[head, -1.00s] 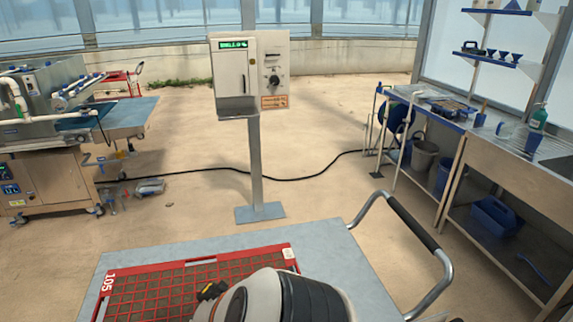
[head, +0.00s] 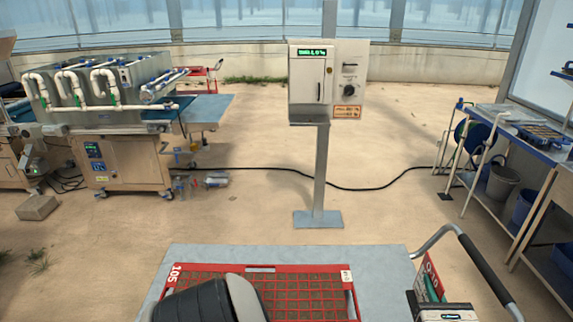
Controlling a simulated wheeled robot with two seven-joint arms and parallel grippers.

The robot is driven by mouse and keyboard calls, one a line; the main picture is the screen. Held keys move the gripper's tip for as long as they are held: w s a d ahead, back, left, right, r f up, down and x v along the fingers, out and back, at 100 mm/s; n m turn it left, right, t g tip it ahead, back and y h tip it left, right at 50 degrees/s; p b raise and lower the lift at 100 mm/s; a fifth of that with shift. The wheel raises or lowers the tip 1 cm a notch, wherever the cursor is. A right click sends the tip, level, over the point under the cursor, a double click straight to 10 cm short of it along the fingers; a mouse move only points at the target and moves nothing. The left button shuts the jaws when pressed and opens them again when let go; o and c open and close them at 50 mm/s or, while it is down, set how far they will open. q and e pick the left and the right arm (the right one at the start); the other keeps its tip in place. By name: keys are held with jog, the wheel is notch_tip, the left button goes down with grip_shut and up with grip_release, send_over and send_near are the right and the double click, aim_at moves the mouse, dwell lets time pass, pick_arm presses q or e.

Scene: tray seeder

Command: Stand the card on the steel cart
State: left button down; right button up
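The steel cart (head: 380,262) has a flat grey top at the bottom of the head view, with a bent handle at its right. The card (head: 430,277), red, white and green, shows at the lower right, tilted, over the cart's right side. The picture's edge cuts off the gripper, and I cannot tell whether the card touches the cart.
A red mesh tray (head: 260,268) marked 105 covers much of the cart top, partly behind my arm. A bare grey strip lies right of it. Beyond stand a post-mounted control box (head: 327,80), a seeder machine (head: 120,150) and a workbench (head: 515,150).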

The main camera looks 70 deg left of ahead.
pick_arm(q)
jog(key=shift+w+d+r+n+g, duration=0.1)
jog(key=shift+w+d+n+g, duration=0.3)
jog(key=shift+g, duration=0.1)
notch_tip(320, 180, down, 6)
jog(key=b, duration=0.6)
notch_tip(320, 180, down, 4)
jog(key=b, duration=0.5)
jog(key=shift+s, duration=0.1)
